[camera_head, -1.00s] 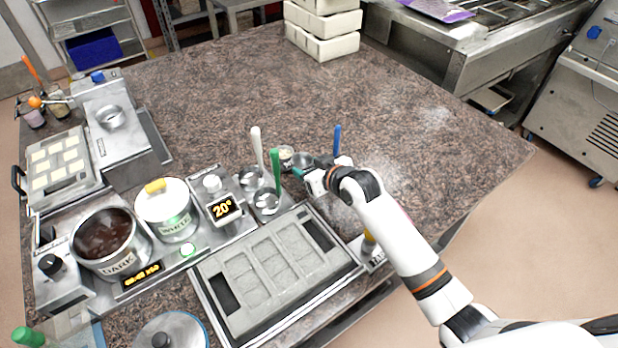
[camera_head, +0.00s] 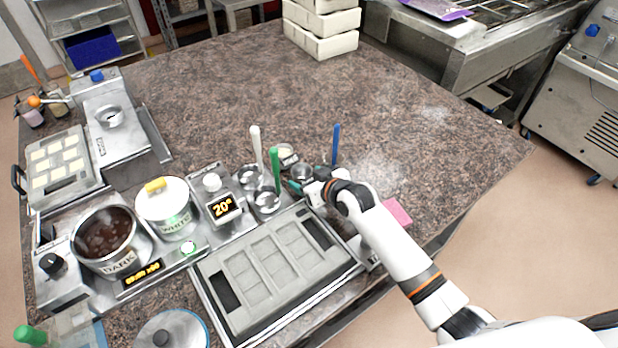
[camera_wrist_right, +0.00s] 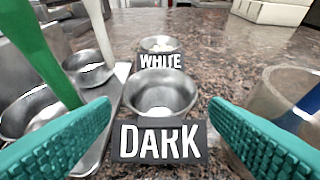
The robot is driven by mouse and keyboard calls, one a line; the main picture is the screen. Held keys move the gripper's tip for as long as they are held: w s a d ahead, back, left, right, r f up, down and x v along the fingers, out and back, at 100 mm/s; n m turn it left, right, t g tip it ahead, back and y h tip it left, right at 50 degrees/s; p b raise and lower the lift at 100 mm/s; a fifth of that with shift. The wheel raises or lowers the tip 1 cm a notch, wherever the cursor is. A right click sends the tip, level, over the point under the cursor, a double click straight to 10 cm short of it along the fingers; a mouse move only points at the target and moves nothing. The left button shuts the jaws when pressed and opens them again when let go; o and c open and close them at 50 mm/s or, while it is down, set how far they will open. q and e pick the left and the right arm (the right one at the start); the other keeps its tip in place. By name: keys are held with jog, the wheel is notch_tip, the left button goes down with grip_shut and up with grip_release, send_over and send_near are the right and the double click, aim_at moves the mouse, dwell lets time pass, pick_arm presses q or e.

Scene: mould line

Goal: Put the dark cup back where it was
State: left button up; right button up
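The dark cup (camera_wrist_right: 162,95) is a small round metal bowl. It stands upright on the counter just behind a black card reading DARK (camera_wrist_right: 163,142). In the head view the cup (camera_head: 301,172) shows at the fingertips of my right gripper (camera_head: 306,180). In the wrist view the teal fingers of this gripper (camera_wrist_right: 160,140) are spread wide, with the card and cup ahead between them, not touching the cup. A similar cup (camera_wrist_right: 160,44) stands behind a WHITE card (camera_wrist_right: 158,61). My left gripper is not in view.
A green-handled ladle (camera_head: 275,168) and a white-handled ladle (camera_head: 257,145) stand in metal wells left of the gripper. A blue handle (camera_head: 336,142) rises on its right. A grey mould (camera_head: 270,270) lies in front.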

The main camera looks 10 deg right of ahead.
jog(key=shift+r, duration=0.1)
jog(key=shift+s+r, duration=0.1)
jog(key=shift+r, duration=0.05)
jog(key=b+v, duration=0.1)
jog(key=v, duration=1)
jog(key=shift+s+d, duration=0.15)
jog(key=shift+s, duration=0.25)
jog(key=shift+r, duration=0.15)
